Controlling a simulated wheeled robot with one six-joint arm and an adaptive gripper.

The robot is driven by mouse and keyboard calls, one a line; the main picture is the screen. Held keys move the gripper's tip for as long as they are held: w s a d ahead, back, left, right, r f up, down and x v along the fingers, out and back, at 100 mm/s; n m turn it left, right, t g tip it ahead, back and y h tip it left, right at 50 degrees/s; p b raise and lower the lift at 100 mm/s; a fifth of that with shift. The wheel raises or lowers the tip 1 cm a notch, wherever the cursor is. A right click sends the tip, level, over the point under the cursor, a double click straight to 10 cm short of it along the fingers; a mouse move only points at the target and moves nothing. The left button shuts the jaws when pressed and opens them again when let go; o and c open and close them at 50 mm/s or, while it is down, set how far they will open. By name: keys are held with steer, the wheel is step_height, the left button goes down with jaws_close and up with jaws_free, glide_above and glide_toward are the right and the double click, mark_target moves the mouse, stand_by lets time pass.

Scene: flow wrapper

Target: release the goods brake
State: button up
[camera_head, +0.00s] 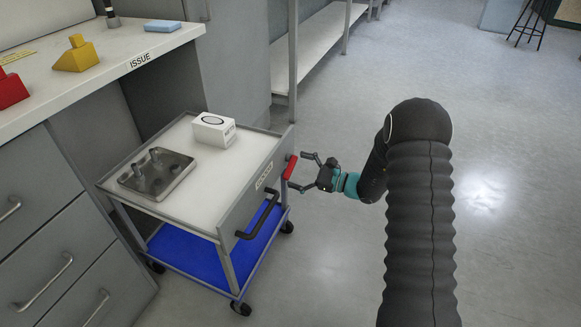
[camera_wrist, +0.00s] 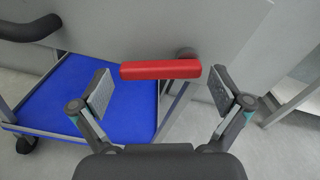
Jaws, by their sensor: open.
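The goods brake appears as a red lever (camera_head: 290,167) on the end panel of a grey cart (camera_head: 225,222). In the wrist view the red lever (camera_wrist: 160,69) lies about level, with a round dark pivot at its right end. My gripper (camera_head: 303,172) is open at the cart's end panel. In the wrist view my gripper (camera_wrist: 161,92) has one finger left of the lever and one near its right end. The lever lies ahead of and between the fingers. I cannot tell whether the fingers touch it.
The cart carries a white box (camera_head: 213,130) and a metal tray (camera_head: 158,173). A black handle (camera_head: 258,214) sticks out of the end panel beside the lever, and a blue lower shelf (camera_head: 190,248) lies below. A counter (camera_head: 110,62) stands left. The floor (camera_head: 490,230) at right is clear.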

mark_target(288, 167)
steer(key=shift+x, duration=1.25)
steer(key=c, duration=1.4)
